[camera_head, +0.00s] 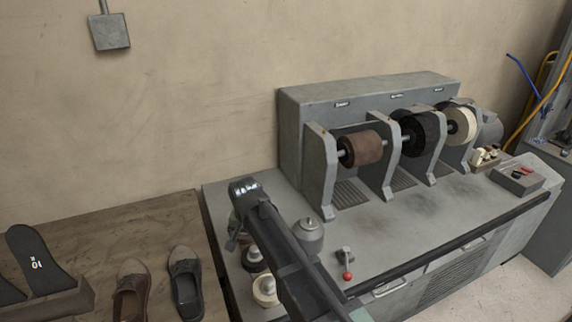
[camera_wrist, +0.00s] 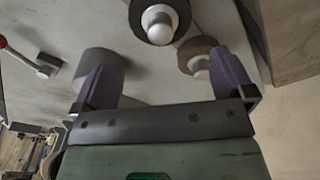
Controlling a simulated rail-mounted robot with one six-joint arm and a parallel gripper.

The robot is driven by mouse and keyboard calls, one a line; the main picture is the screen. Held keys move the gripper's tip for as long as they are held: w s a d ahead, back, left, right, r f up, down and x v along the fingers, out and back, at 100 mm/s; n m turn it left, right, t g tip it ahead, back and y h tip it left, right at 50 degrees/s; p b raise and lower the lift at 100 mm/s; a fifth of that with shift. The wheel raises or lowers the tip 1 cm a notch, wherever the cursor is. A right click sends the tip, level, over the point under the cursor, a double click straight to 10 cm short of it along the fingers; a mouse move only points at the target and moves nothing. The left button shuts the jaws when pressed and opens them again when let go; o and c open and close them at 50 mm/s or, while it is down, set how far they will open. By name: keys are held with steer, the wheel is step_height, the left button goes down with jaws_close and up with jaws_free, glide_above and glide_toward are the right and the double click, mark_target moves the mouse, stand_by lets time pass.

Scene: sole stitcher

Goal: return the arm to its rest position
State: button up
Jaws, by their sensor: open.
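My arm (camera_head: 282,248) reaches up from the bottom middle of the head view, over the left end of the grey machine bench (camera_head: 405,232). In the wrist view, my gripper (camera_wrist: 167,82) has its two dark fingers spread wide apart with nothing held between them. In the head view, the gripper is mostly hidden by the arm's end. Beyond the fingers, the wrist view shows a dark spool (camera_wrist: 160,24) with a white top, a brown-ringed spool (camera_wrist: 202,58) and a grey cylinder (camera_wrist: 103,62), which is partly behind the left finger.
A lidded grey pot (camera_head: 309,237) and a red-knobbed lever (camera_head: 347,268) stand close right of my arm. Spools (camera_head: 265,290) stand at its left. Brush wheels (camera_head: 364,147) line the bench back. Shoes (camera_head: 186,284) lie on the wooden table (camera_head: 120,232).

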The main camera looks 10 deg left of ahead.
steer(key=s+d, duration=0.4)
steer(key=d, duration=0.8)
steer(key=s+d+g, duration=0.1)
steer(key=s+d, duration=0.3)
steer(key=d, duration=0.8)
steer(key=s+d, duration=0.4)
steer(key=d, duration=0.8)
steer(key=shift+s+d, duration=0.15)
steer(key=shift+d, duration=0.1)
